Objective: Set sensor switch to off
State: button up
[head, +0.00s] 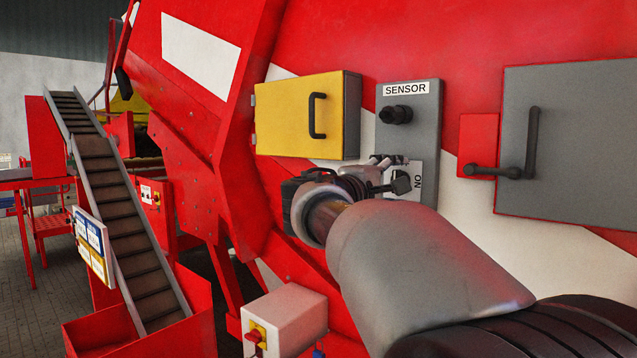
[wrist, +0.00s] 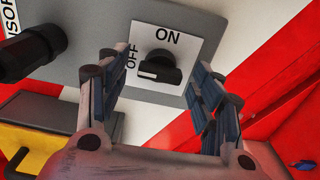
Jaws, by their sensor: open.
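The sensor switch is a black knob (wrist: 165,72) on a white plate marked ON and OFF. In the wrist view its bar lies roughly level, with the white mark at its left end, on the side of the word OFF; ON is above it. In the head view the knob (head: 401,183) shows just beyond my gripper (head: 386,174), which hides part of the plate. My gripper (wrist: 156,64) is open, with one finger to each side of the knob in the wrist view. I see no clear contact.
The grey sensor panel (head: 425,125) also bears a black connector (head: 396,115), seen at upper left in the wrist view (wrist: 32,50). A yellow box (head: 285,117) with a handle juts out left of the panel. A grey door (head: 575,130) with a latch is to the right.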

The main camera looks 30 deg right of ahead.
jog(key=v, duration=1.2)
jog(key=shift+s+f, duration=0.1)
jog(key=shift+f, duration=0.05)
jog(key=s+f+g+y+b, duration=0.1)
jog(key=s+f+y+b, duration=0.35)
jog(key=f, duration=1.05)
jog(key=s+a+f+m+y+b, duration=0.1)
jog(key=s+a+f+y, duration=0.3)
jog(key=f, duration=0.5)
jog(key=s+a+f+m+y+b, duration=0.2)
jog(key=s+a+f+y, duration=0.2)
jog(key=s+a+f, duration=0.3)
jog(key=s+a+f+m+g+y+b, duration=0.1)
jog(key=s+a+f+y, duration=0.3)
jog(key=f, duration=0.9)
jog(key=s+a+b, duration=0.1)
jog(key=s+a, duration=0.1)
jog(key=a, duration=0.2)
jog(key=shift+s+a+m, duration=0.3)
jog(key=shift+s, duration=0.1)
